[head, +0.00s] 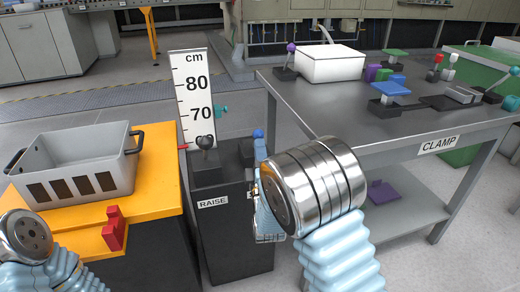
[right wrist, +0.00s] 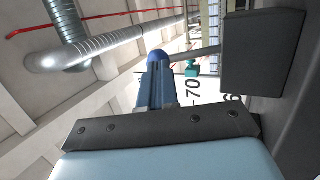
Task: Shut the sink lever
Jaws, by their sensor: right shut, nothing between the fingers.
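The sink lever has a blue ball knob (head: 257,133) and stands on the right side of the dark control pedestal (head: 232,235), beside the raise lever with its black knob (head: 205,142). In the right wrist view the blue knob (right wrist: 157,57) sits on a grey rod that leads to a dark block (right wrist: 262,55). My right gripper (head: 260,152) is shut and empty. Its fingertips (right wrist: 156,75) are right at the blue knob; I cannot tell whether they touch. My right wrist hides part of the pedestal and most of the second label. My left wrist shows at the lower left, without its fingers.
A height scale (head: 192,95) stands behind the pedestal. A grey crate (head: 75,165) sits on the orange table (head: 165,200) at left, with a red block (head: 113,230) in front. The clamp table (head: 345,110) at right bears a white box (head: 330,63) and several coloured parts.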

